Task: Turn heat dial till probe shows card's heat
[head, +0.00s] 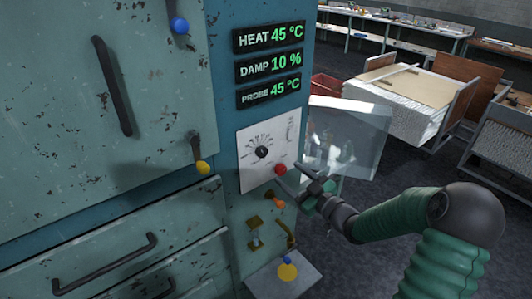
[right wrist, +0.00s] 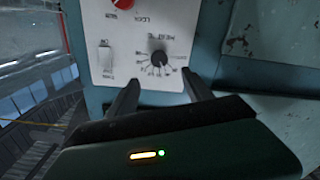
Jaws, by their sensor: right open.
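The black heat dial (head: 262,152) sits on a white panel (head: 250,177) on the cabinet front. In the right wrist view the dial (right wrist: 159,59) lies just beyond and between my fingertips. The heat display (head: 270,36) reads 45 °C and the probe display (head: 270,91) also reads 45 °C. My right gripper (head: 295,184) is open and empty, in front of the panel's lower right. It also shows in the right wrist view (right wrist: 161,88), apart from the dial. I make out no heat card. My left gripper is not in view.
A red knob (head: 281,169) is at the panel's lower right, close to my gripper. A clear hinged cover (head: 347,140) stands out to the right. The damp display (head: 270,66) reads 10 %. Below are an orange knob (head: 278,205) and brass fittings (head: 255,234).

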